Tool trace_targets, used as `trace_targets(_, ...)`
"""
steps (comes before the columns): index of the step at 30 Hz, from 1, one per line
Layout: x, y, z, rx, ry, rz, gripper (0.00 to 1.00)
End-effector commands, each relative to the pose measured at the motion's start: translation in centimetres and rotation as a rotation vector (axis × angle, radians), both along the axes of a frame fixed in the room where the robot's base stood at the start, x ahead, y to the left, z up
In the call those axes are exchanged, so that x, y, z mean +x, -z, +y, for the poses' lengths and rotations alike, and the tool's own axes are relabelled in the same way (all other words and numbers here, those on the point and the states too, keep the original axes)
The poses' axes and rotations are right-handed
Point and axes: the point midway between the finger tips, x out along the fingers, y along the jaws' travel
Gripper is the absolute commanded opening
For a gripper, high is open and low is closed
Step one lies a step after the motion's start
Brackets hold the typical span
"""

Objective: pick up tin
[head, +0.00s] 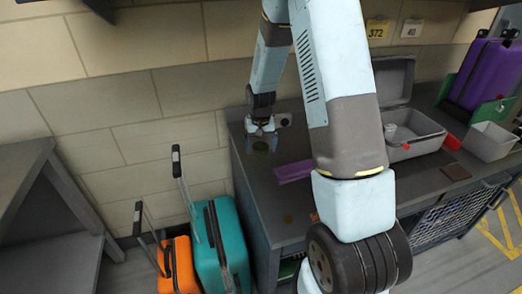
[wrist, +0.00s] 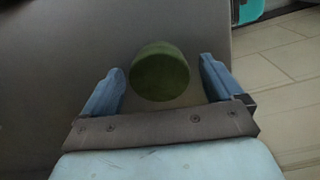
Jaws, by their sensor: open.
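A green round tin (wrist: 160,72) stands on the dark grey counter (wrist: 60,45). In the wrist view it lies between the two blue fingers of my gripper (wrist: 161,68), with a visible gap on each side. My gripper is open and holds nothing. In the head view my gripper (head: 262,140) points down at the far left end of the counter, and the tin (head: 260,146) shows small and dark at its fingertips, partly hidden. I cannot tell its exact height from the fingers.
A purple block (head: 293,172) lies right of my gripper. An open grey case (head: 425,148), a pale bin (head: 488,144) and a purple suitcase (head: 480,72) stand farther right. Teal (head: 220,250) and orange (head: 180,267) suitcases stand on the floor left of the counter. A wall is behind.

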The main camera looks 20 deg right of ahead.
Motion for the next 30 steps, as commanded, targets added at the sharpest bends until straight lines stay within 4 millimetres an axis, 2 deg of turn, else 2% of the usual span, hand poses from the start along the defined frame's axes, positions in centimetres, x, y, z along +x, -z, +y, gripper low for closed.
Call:
trace_targets(8, 0.0, 0.34, -0.03, 0.0, 0.001, 0.0, 0.93)
trace_targets(27, 0.01, 0.31, -0.06, 0.0, 0.001, 0.0, 0.33)
trace_targets(30, 0.01, 0.3, -0.06, 0.0, 0.001, 0.0, 0.33)
